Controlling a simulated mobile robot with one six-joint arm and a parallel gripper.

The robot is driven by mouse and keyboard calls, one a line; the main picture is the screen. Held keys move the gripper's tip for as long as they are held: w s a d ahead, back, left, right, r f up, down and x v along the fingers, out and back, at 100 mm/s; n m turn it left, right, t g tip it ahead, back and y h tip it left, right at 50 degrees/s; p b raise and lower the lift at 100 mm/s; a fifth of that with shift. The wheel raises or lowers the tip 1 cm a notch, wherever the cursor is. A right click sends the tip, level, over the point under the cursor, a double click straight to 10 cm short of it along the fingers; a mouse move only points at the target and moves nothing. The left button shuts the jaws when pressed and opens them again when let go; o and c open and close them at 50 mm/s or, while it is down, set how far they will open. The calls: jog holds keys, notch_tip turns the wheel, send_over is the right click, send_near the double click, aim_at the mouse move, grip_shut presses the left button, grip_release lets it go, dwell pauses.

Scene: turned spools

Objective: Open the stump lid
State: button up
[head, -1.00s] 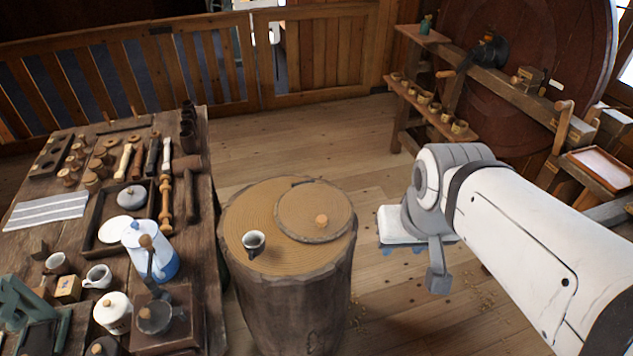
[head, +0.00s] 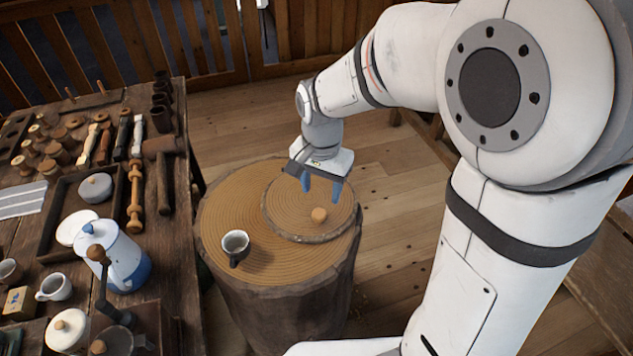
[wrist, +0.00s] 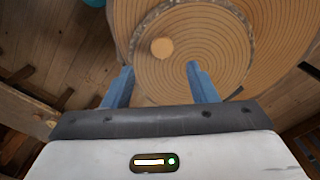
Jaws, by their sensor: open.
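The stump (head: 285,300) stands upright on the floor, with a ringed wooden top. Its round lid (head: 285,208) lies flat on the right part of the top, with a bark edge and a small light wooden knob (head: 319,215). My gripper (head: 321,188) is open and empty above the lid, close to the knob but apart from it. In the wrist view the lid (wrist: 205,65) and its knob (wrist: 161,48) show beyond the two blue fingers (wrist: 160,82), the knob lying ahead of the fingertips. The arm hides part of the lid's far edge.
A small dark-and-white cup (head: 236,245) stands on the stump top, left of the lid. A crowded workbench (head: 185,225) with a blue-and-white pot (head: 127,262), a mallet (head: 163,170) and spools stands close on the left. Open floor (head: 400,200) lies right of the stump.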

aim_at(318, 213)
jog(key=shift+w+a+f, duration=0.1)
jog(key=shift+a+f, duration=0.1)
jog(key=shift+f, duration=0.2)
notch_tip(318, 213, down, 7)
jog(key=shift+f, duration=0.1)
grip_shut()
dwell(0.5)
